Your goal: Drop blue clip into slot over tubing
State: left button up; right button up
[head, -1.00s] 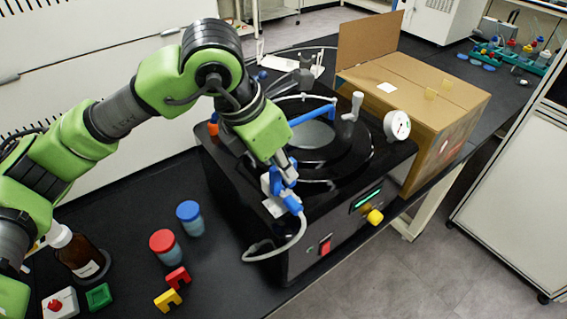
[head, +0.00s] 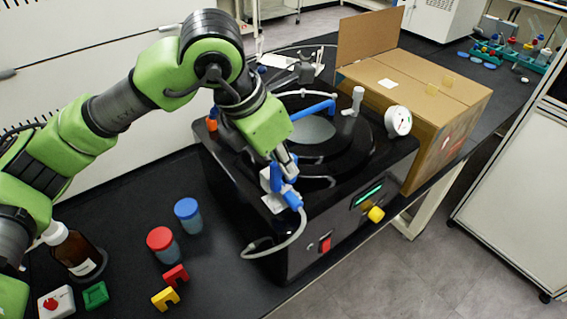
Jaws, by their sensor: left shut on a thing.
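My left gripper (head: 284,170) reaches down over the front left corner of the black freeze dryer. It is shut on the blue clip (head: 276,177), which is partly hidden by the fingers. The clip is at a white block (head: 274,203) on the machine; I cannot tell whether it is in the slot or just above it. A blue fitting (head: 292,200) sits right beside it, and pale tubing (head: 296,232) curves from there down to the front left. The slot itself is hidden. My right gripper is not in view.
The freeze dryer (head: 340,215) has a round lid, a blue handle (head: 314,111) and a gauge (head: 398,121). A cardboard box (head: 420,90) stands behind. Red-lidded (head: 161,240) and blue-lidded (head: 187,209) jars, a brown bottle (head: 75,250), and red (head: 176,275) and yellow (head: 165,298) clips are at left.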

aim_at(284, 190)
pick_arm(q)
jog(key=shift+f+b, duration=1.7)
jog(key=shift+b, duration=0.15)
dwell(1.7)
jog(key=shift+s+f+b, duration=0.25)
jog(key=shift+f+b, duration=0.4)
jog(key=shift+f, duration=0.1)
dwell(0.5)
jog(key=o, duration=0.4)
jog(key=shift+r, duration=0.15)
jog(key=shift+w+r, duration=0.2)
jog(key=shift+r, duration=0.2)
jog(key=shift+a+r+p, duration=0.1)
jog(key=shift+r+p, duration=0.2)
jog(key=shift+r, duration=1)
